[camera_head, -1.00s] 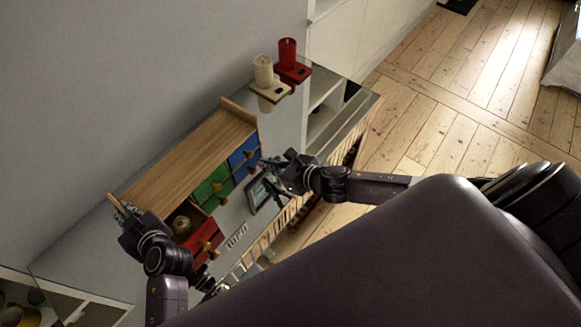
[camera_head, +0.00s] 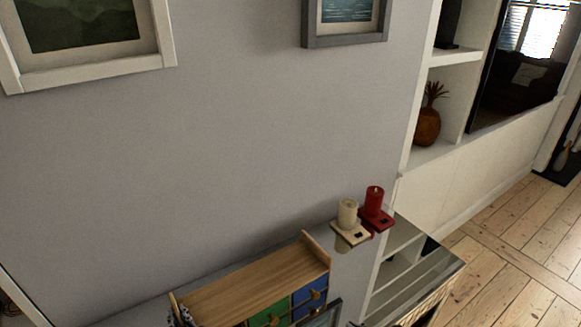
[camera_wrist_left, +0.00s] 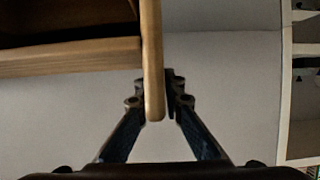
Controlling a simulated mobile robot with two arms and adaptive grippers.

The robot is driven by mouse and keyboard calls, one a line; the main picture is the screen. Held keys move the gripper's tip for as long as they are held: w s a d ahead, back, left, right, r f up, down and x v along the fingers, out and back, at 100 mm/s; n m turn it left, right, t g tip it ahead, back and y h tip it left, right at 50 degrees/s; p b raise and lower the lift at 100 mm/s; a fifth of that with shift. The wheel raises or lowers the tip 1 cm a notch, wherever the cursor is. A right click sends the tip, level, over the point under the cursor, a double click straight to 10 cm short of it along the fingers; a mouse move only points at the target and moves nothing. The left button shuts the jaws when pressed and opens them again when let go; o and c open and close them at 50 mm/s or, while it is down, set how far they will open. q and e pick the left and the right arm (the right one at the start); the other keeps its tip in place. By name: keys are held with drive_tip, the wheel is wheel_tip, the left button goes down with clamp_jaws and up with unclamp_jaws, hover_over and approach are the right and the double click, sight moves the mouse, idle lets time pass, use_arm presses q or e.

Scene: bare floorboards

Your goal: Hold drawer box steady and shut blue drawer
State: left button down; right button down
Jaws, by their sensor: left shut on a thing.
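The wooden drawer box (camera_head: 250,278) stands against the wall, cut off by the bottom edge of the head view. My left gripper (camera_head: 180,316) is at the box's left end, partly cut off. In the left wrist view, my left gripper (camera_wrist_left: 156,100) is shut on the box's upright wooden side panel (camera_wrist_left: 153,60), one finger on each side.
White shelving (camera_head: 400,250) is at the right. Framed pictures hang above.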

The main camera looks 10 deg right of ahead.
use_arm(q)
drive_tip(key=c, duration=2)
unclamp_jaws()
drive_tip(key=shift+o, duration=0.2)
